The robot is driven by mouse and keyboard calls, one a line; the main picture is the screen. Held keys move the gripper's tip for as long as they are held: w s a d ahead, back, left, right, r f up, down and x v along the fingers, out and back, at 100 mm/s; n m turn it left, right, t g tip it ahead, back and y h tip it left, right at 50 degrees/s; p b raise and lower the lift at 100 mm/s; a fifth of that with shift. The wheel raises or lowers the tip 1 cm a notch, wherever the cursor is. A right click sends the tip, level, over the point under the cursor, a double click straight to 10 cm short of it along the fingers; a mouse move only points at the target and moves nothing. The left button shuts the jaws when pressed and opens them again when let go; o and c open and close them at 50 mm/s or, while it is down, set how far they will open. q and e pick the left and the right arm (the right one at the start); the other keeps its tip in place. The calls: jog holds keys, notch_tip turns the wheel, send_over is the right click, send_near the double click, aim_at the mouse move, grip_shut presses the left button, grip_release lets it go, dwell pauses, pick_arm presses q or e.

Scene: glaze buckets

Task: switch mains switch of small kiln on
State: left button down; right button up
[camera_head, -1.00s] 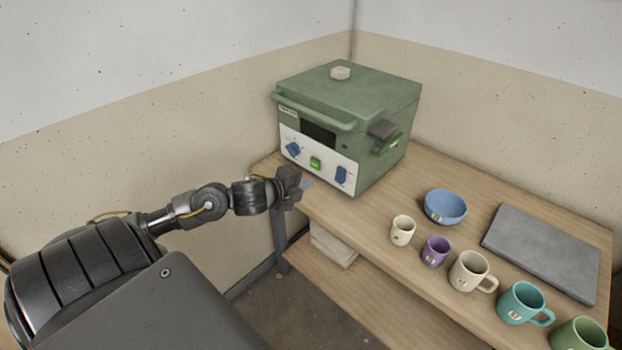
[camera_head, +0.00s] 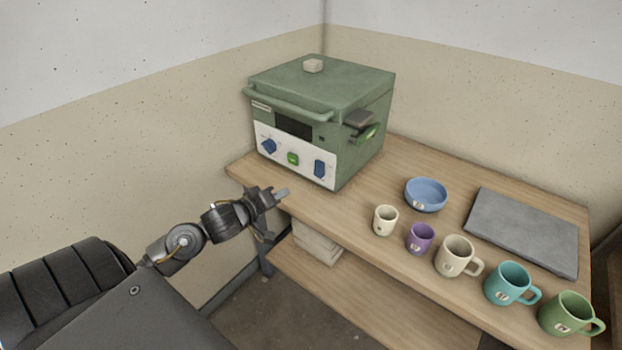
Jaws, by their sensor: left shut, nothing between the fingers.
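The small green kiln (camera_head: 347,160) stands at the far left of the wooden bench, its lid down. Which one is the mains switch I cannot tell from the lettering. My left gripper (camera_head: 279,194) is shut and empty, in front of and below the panel near the bench's front edge, apart from the kiln. My right gripper is not in view.
A blue bowl (camera_head: 426,195), a cream cup (camera_head: 385,220), a purple cup (camera_head: 420,239), and cream (camera_head: 456,256), teal (camera_head: 509,283) and green (camera_head: 569,313) mugs stand to the right. A grey slab (camera_head: 523,231) lies behind them. Walls close off the left and back.

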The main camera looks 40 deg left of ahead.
aim_at(317, 175)
pick_arm(q)
jog(key=n, duration=0.7)
jog(key=shift+w+r+n, duration=0.1)
jog(key=shift+r+n, duration=0.2)
jog(key=shift+n, duration=0.1)
jog(key=shift+w, duration=0.1)
jog(key=x, duration=1.3)
jog(key=shift+w+d+b, duration=0.1)
jog(key=shift+w+b, duration=0.2)
jog(key=shift+w, duration=0.1)
